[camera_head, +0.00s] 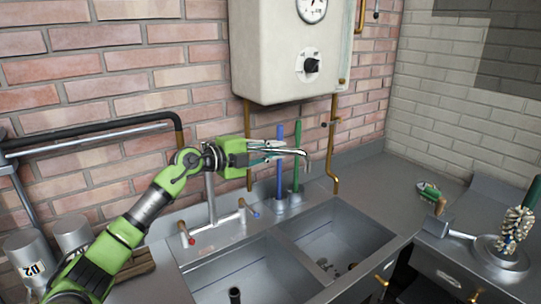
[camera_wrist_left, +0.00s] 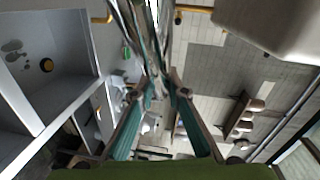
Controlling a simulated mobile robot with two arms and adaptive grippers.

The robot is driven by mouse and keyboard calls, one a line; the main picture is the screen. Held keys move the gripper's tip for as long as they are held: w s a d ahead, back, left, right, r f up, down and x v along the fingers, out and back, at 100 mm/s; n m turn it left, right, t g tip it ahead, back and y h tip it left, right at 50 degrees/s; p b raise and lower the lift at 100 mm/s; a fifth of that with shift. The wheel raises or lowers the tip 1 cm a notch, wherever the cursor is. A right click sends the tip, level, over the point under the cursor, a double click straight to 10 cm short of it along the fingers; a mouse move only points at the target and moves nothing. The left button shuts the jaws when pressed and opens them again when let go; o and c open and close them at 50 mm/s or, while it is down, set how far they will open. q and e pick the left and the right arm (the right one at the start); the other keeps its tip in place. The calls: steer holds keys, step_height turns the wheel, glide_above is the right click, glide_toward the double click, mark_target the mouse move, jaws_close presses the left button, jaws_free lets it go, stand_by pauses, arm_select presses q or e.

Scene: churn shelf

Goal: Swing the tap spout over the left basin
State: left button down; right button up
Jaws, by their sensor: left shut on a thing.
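The tap has a grey upright column (camera_head: 210,200) at the back of the sink, with red and blue handles at its base. My left gripper (camera_head: 275,151) is shut on the metal tap spout (camera_head: 301,153), which reaches to the right with its tip bent down. The spout's near part is hidden behind the gripper. The tip shows on the right basin's side of the picture. The left basin (camera_head: 205,270) lies below and to the left, the right basin (camera_head: 365,243) to the right. In the left wrist view the teal fingers (camera_wrist_left: 157,85) close around the shiny spout (camera_wrist_left: 130,25). My right gripper is not in view.
A cream boiler (camera_head: 283,80) hangs above the spout on the brick wall. Blue and green brushes (camera_head: 280,165) stand upright behind the sink, close to the gripper. A brush (camera_head: 429,190) lies on the right counter. Small dark items lie in the right basin.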

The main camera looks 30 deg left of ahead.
arm_select(q)
steer(key=s+m+g+h+b, duration=0.1)
steer(key=s+m+g+h, duration=0.8)
steer(key=s, duration=0.7)
steer(key=shift+b, duration=0.35)
steer(key=c, duration=2)
jaws_free()
steer(key=shift+o, duration=0.2)
